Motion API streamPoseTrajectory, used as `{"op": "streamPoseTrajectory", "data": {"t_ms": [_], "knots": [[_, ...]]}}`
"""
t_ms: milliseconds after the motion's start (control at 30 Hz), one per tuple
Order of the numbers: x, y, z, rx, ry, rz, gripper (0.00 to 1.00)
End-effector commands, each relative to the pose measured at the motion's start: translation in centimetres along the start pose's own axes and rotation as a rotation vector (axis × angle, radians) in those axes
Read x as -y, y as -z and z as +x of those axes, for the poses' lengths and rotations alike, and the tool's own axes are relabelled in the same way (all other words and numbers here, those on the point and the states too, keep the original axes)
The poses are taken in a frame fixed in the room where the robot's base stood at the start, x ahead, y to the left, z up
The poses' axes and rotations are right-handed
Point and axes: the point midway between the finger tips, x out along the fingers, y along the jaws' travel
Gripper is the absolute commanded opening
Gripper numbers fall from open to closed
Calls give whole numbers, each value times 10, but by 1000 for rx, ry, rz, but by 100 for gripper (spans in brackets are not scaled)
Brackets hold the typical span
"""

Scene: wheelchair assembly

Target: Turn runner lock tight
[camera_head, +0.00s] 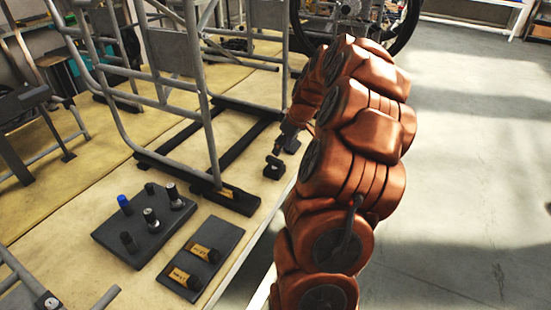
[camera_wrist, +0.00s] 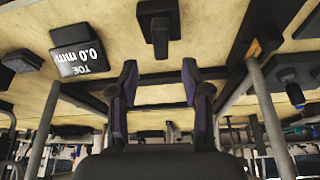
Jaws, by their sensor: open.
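A dark block with a black lever-like knob (camera_wrist: 160,35) sits at the top centre of the wrist view, ahead of the space between my fingers; it may be the runner lock. My gripper (camera_wrist: 160,88) is open and empty, with a clear gap between its two fingers and the knob apart from them. In the head view my gripper (camera_head: 286,145) is small and partly hidden by my orange arm, near the table's right edge. A small dark fixture (camera_head: 274,168) stands just below it. Another dark block with a short handle (camera_wrist: 294,92) is at the right of the wrist view.
The wheelchair frame's grey tubes (camera_head: 205,110) stand on dark rails (camera_head: 235,198) left of my gripper. A display reading TOE 0.0 mm (camera_wrist: 78,50) is beside the knob. Dark trays with caps (camera_head: 145,225) and labelled pieces (camera_head: 203,258) lie nearer. Floor (camera_head: 470,170) is clear at right.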

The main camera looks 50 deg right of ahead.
Motion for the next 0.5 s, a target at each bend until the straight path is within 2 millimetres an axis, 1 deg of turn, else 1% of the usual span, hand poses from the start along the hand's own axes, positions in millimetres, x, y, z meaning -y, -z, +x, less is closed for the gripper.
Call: {"op": "streamPoseTrajectory", "data": {"t_ms": [300,500], "knots": [[2,0,44,4,4,0,48],[2,0,64,3,5,1,48]]}}
